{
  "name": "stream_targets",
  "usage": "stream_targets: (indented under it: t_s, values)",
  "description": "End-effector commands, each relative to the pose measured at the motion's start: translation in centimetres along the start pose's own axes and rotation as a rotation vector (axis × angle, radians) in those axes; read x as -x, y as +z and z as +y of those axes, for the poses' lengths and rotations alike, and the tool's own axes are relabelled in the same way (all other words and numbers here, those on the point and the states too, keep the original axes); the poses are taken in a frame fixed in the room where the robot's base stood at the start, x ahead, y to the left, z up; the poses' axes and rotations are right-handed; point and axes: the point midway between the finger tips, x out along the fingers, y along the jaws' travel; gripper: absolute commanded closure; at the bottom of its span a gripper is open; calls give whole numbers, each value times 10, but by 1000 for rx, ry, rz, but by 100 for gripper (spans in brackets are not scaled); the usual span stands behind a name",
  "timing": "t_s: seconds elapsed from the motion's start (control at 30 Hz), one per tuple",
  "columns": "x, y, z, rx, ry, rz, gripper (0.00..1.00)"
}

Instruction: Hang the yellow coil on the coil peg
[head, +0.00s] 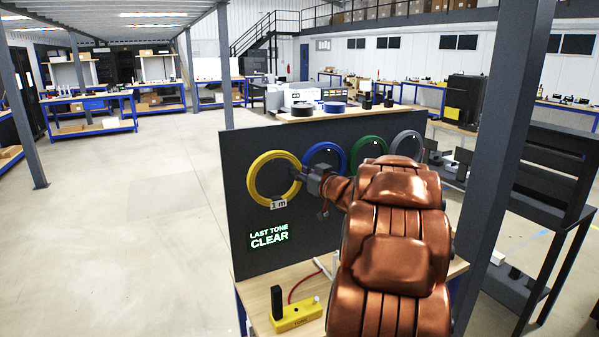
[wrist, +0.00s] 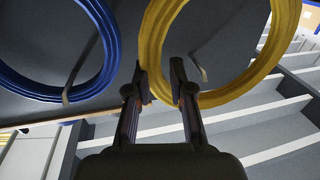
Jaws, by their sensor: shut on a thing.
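The yellow coil (head: 252,181) is upright in front of the dark panel, at the left end of a row of coils. A "1 m" tag (head: 279,205) shows at its lower edge. My gripper (head: 302,178) is at the coil's right side. In the wrist view, the fingers (wrist: 157,82) are shut on the rim of the yellow coil (wrist: 153,45).
A blue coil (head: 307,163), a green coil (head: 353,150) and a grey coil (head: 394,143) hang to the right on the panel (head: 243,142). A yellow tone box (head: 297,315) sits on the bench below. A "LAST TONE CLEAR" sign (head: 268,235) is lit. A grey post (head: 500,170) stands right.

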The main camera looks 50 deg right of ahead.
Motion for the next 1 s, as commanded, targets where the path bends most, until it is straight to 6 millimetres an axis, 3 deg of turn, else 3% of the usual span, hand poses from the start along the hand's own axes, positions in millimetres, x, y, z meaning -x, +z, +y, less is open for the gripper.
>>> stream_targets:
  t_s: [1.0]
  values:
    - [-14, -1, 2, 0, -1, 1, 100]
